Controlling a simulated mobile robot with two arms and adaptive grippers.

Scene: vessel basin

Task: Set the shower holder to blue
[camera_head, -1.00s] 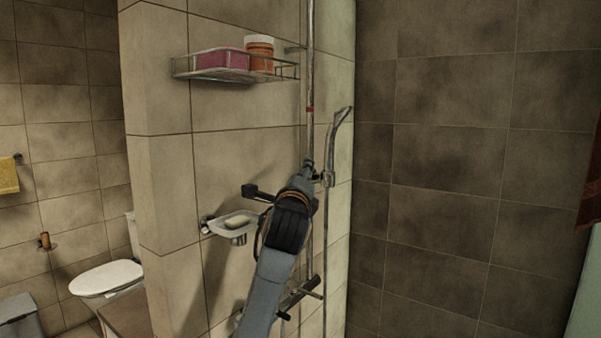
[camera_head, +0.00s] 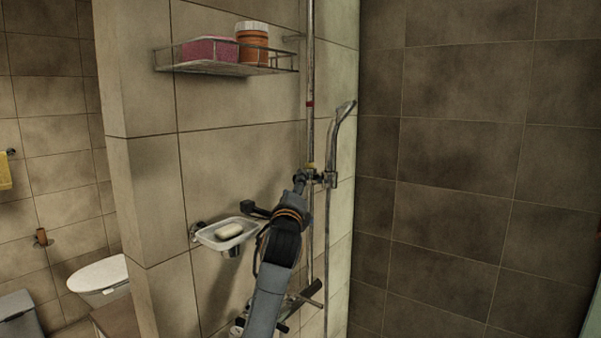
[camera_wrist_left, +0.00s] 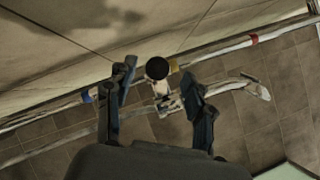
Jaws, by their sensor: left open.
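The shower holder (camera_head: 330,180) is a metal slider on the vertical rail (camera_head: 310,60), with the hand shower (camera_head: 341,125) in it. In the wrist view, the holder (camera_wrist_left: 162,101) has a round black knob (camera_wrist_left: 157,68). A yellow mark (camera_wrist_left: 173,66) on the rail is right beside the knob, a red mark (camera_wrist_left: 253,39) is farther up, and a blue mark (camera_wrist_left: 87,97) is lower down. My left gripper (camera_wrist_left: 160,74) is open, its fingers on either side of the knob; contact is unclear. In the head view, my left gripper (camera_head: 303,180) is at the holder and the blue mark is hidden.
A soap dish (camera_head: 210,240) with soap is on the wall left of my arm. A wire shelf (camera_head: 180,69) holds a pink item and an orange jar above. A mixer tap (camera_head: 308,292) is partly hidden low behind my arm. The tiled wall bounds the left of the rail.

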